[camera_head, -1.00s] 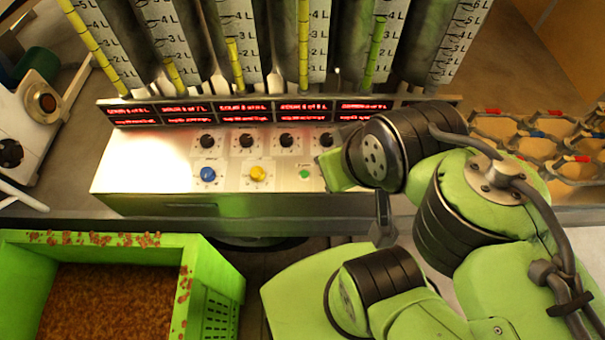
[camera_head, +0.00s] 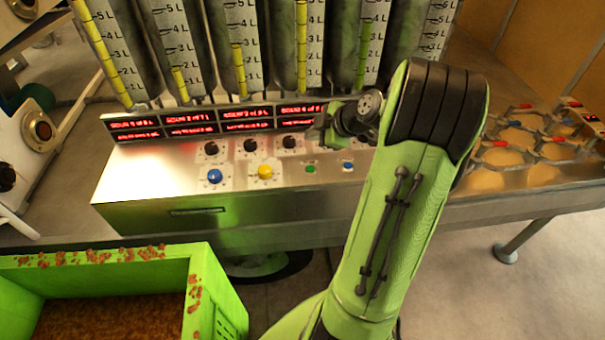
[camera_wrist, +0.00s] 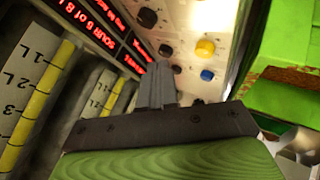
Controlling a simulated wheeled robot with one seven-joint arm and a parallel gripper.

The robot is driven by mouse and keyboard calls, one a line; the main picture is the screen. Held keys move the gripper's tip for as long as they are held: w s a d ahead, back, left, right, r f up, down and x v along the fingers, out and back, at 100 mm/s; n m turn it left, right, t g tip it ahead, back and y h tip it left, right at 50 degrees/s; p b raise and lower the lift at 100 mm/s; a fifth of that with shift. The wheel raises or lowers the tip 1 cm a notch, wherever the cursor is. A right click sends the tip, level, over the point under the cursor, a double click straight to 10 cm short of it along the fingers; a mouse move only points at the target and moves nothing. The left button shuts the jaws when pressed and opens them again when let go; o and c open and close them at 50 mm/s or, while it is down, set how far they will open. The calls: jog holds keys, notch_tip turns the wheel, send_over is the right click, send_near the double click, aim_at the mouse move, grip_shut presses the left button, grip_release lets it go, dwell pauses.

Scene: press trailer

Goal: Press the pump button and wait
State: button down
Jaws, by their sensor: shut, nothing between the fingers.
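The metal control panel (camera_head: 150,165) carries a large blue button (camera_head: 215,176), a yellow button (camera_head: 265,172), a small green button (camera_head: 310,168) and a small blue button (camera_head: 348,166). I cannot read which is the pump button. My gripper (camera_head: 322,128) is above the right part of the panel, by the row of black knobs (camera_head: 250,145). In the wrist view my gripper (camera_wrist: 158,68) is shut and empty, pointing toward the panel. The yellow button (camera_wrist: 205,48) and a blue button (camera_wrist: 207,75) show beyond and right of the fingertips. I see no contact with a button.
Red displays (camera_head: 190,124) and tall graduated tubes (camera_head: 240,60) with yellow level bars stand behind the panel. A green crate (camera_head: 215,290) of brown granules is at lower left. A rack of hexagonal cells (camera_head: 530,140) is at right.

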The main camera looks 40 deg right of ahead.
aim_at(313, 171)
notch_tip(313, 171, down, 9)
jog(key=b, duration=0.6)
jog(key=shift+r, duration=0.2)
jog(key=shift+f+b, duration=0.1)
jog(key=shift+b, duration=0.25)
dwell(1.4)
jog(key=shift+a+f+b, duration=0.1)
jog(key=shift+f+b, duration=0.35)
jog(key=shift+b, duration=0.25)
jog(key=shift+f+b, duration=0.35)
jog(key=shift+b, duration=0.15)
jog(key=shift+r, duration=0.1)
dwell(0.5)
jog(key=shift+r+p, duration=0.4)
jog(key=shift+r, duration=0.35)
